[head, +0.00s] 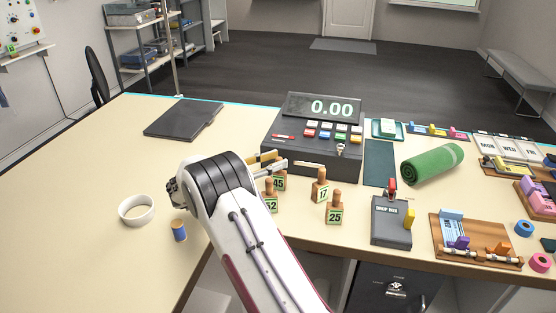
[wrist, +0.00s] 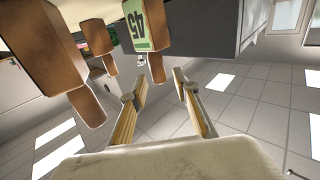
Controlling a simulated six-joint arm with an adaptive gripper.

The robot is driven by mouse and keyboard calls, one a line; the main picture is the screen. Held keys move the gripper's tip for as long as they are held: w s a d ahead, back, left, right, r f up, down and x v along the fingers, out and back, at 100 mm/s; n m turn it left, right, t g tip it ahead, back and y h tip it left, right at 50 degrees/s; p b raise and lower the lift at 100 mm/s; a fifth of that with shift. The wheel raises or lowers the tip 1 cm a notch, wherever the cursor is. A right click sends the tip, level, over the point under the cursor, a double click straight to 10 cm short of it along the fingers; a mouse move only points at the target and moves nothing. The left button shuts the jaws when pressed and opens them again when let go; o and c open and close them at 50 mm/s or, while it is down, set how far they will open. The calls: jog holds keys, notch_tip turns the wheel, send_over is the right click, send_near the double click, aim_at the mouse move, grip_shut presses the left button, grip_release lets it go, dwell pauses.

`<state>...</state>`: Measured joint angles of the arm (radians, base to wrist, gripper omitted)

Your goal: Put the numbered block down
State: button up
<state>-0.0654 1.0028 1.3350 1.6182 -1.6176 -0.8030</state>
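Several wooden numbered blocks with knob handles and green labels stand upright on the desk in the head view: block 45 (head: 280,184), block 52 (head: 271,203), block 17 (head: 320,192) and block 25 (head: 335,214). My gripper (head: 276,162) is just behind and above block 45, partly hidden by my arm. In the wrist view, which looks upside down, my gripper (wrist: 160,80) has its two yellowish fingers apart, with nothing held between them. Block 45 (wrist: 140,25) is just beyond the fingertips. Other brown blocks (wrist: 38,45) are close at the left, their numbers hidden.
A dark register (head: 300,150) with a 0.00 display stands behind the blocks. A drop box (head: 391,225) is to their right, beyond it a green roll (head: 432,165). The left desk is mostly clear.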

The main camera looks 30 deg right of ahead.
notch_tip(320, 180, up, 7)
jog(key=a, duration=0.1)
dwell(0.4)
jog(key=shift+w, duration=0.1)
dwell(0.6)
